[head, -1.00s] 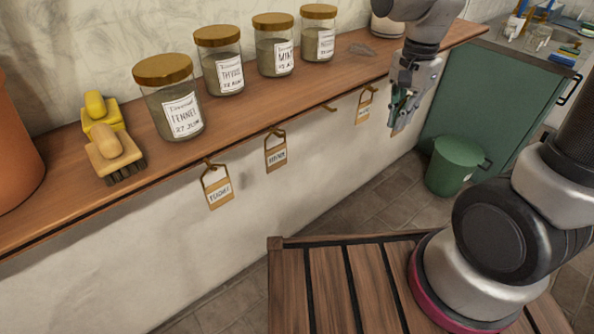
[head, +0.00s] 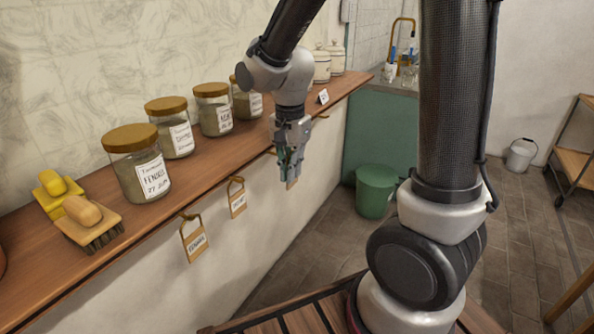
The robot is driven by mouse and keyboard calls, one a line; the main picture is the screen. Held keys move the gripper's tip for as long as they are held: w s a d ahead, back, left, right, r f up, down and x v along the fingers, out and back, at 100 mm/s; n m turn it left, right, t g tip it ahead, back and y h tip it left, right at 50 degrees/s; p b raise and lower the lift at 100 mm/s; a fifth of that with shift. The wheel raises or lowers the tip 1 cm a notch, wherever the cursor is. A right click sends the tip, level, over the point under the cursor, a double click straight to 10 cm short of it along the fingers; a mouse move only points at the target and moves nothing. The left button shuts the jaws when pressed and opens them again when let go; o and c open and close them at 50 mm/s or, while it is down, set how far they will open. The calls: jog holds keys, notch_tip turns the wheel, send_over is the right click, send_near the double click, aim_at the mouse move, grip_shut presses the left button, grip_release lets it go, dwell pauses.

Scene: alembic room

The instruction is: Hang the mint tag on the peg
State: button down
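My gripper (head: 289,172) is in front of the shelf edge, pointing down, with its fingers close together. A tan piece (head: 292,184), apparently the held tag, shows below the fingertips; the rest of it is hidden and no lettering is readable. A short bare brass peg (head: 272,152) shows at the shelf edge just left of my gripper, partly covered by it; they look apart. Left of it, one tag (head: 237,203) and a fennel tag (head: 195,244) hang from their own pegs. Another brass peg (head: 322,117) shows to the right.
Several labelled jars with gold lids, including fennel (head: 138,168), stand on the wooden shelf (head: 75,262). A small white card (head: 322,97) and pale canisters stand farther along. A green bin (head: 376,190) is on the floor.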

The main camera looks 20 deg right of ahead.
jog(key=shift+w+a, duration=0.25)
jog(key=shift+w, duration=0.05)
jog(key=shift+w+a, duration=0.2)
jog(key=shift+w, duration=0.2)
